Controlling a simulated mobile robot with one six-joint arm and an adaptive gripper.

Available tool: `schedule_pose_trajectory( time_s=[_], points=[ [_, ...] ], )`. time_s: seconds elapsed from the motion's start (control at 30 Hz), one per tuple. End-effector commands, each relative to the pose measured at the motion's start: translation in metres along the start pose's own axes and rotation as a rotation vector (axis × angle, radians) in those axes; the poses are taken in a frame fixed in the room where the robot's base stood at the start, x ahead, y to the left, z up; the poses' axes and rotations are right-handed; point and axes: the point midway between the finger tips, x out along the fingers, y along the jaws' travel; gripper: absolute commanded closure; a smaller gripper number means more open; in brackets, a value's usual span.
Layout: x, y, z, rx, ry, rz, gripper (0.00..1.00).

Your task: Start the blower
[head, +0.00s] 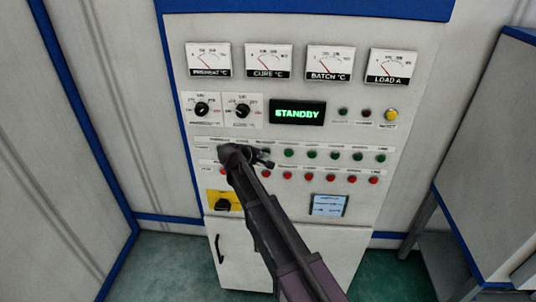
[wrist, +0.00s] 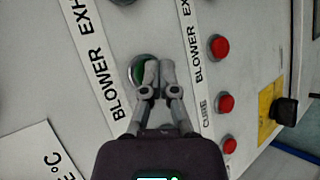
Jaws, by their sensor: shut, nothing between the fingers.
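The panel display (head: 297,113) reads STANDBY in green in the head view. In the wrist view, a green button (wrist: 138,72) in a metal ring sits beside a printed BLOWER label (wrist: 116,92). My gripper (wrist: 160,72) is shut and empty, its fingertips over the right part of this button and hiding much of it. I cannot tell whether they touch it. In the head view my gripper (head: 264,161) is at the left part of the green button row, and my arm hides some buttons. A red button (wrist: 218,47) stands beside a second BLOWER label (wrist: 193,56).
Other green buttons (head: 312,155) and a row of red buttons (head: 309,177) lie close by. Above are gauges (head: 269,61), two knobs (head: 242,111) and a yellow button (head: 391,115). A black rotary switch (head: 223,204) sits on a yellow plate at lower left.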

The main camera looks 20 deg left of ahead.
Motion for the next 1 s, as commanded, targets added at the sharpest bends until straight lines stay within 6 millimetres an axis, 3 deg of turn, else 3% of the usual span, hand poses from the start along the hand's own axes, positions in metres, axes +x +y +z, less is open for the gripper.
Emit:
schedule_pose_trajectory(
  time_s=[1.0],
  points=[
    [-0.0049,-0.0039,0.004,0.0,0.0,0.0,1.0]
  ],
)
